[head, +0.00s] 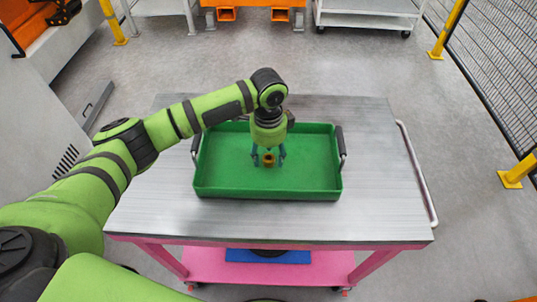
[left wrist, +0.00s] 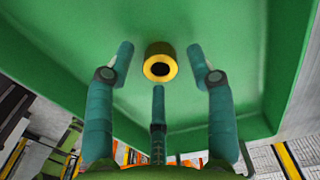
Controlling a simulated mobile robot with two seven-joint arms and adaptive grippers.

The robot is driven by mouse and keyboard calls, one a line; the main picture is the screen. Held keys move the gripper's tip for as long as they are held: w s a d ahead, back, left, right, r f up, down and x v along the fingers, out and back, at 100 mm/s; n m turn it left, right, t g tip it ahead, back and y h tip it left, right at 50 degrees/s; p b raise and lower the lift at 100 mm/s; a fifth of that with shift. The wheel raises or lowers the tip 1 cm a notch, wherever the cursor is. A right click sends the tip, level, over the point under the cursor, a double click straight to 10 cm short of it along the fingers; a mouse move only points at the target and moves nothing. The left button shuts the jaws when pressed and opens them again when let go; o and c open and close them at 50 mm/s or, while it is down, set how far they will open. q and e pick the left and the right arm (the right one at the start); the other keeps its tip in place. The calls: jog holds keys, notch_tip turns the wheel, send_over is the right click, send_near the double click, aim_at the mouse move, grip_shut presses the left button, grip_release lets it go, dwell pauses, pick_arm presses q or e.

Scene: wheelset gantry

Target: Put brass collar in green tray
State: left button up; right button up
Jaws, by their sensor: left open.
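The brass collar (head: 268,159) is a small yellow ring with a dark bore. It is inside the green tray (head: 310,190), near the middle of its floor. In the left wrist view the collar (left wrist: 161,65) shows against the green tray floor (left wrist: 255,45), just past my fingertips. My left gripper (head: 268,155) points down into the tray, with its teal fingers spread on either side of the collar. In the left wrist view the left gripper (left wrist: 160,70) is open, with gaps between the fingers and the collar. My right gripper is not in view.
The tray has dark handles at both ends and stands on a metal-topped cart (head: 385,200) with a pink frame. The tabletop right of the tray is clear. A blue item (head: 268,257) lies on the lower shelf. A mesh fence (head: 500,70) stands at the right.

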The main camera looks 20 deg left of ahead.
aim_at(269, 157)
pick_arm(q)
notch_tip(269, 157, up, 12)
jog(key=b, duration=0.2)
jog(key=shift+f, duration=0.25)
